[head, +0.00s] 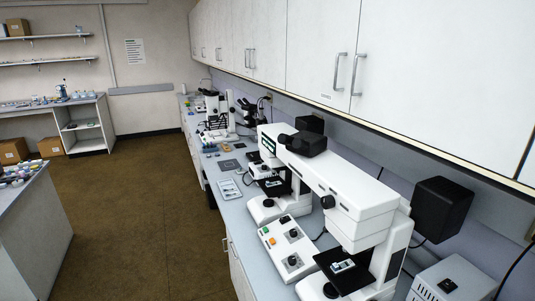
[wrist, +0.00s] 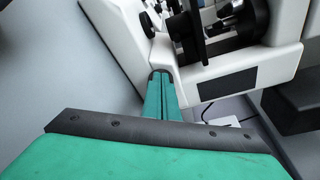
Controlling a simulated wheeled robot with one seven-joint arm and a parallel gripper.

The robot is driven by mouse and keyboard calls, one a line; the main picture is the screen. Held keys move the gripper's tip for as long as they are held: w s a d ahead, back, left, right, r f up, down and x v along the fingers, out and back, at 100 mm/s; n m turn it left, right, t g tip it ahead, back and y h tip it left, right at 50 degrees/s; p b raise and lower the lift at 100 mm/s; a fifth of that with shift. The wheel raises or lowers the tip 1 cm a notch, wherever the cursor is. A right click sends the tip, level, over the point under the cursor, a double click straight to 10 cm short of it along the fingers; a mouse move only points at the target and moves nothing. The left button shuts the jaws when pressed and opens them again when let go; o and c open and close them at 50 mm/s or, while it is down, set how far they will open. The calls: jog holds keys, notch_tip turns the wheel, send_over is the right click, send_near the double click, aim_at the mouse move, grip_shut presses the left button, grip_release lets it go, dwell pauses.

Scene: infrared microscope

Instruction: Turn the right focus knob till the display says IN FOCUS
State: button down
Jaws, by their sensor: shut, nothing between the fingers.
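The white microscope (head: 335,185) stands on the bench at the right of the head view. It has black round knobs low on its body, one near the front (head: 330,290) and one farther back (head: 268,203); I cannot tell which is the right focus knob. Contact is unclear.
A control box (head: 288,245) with coloured buttons and dials sits beside the microscope. Wall cabinets (head: 330,50) overhang the bench. Other microscopes (head: 218,110) stand farther back. A black box (head: 440,210) is at the right. The brown floor (head: 150,200) left of the bench is clear.

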jog(key=shift+s+a+f, duration=0.15)
jog(key=shift+s+a, duration=0.05)
jog(key=shift+a, duration=0.25)
jog(key=shift+s+d, duration=0.4)
jog(key=shift+s, duration=0.5)
jog(key=shift+s+d, duration=0.4)
jog(key=shift+s, duration=0.55)
jog(key=shift+s+d, duration=0.4)
jog(key=shift+s, duration=0.5)
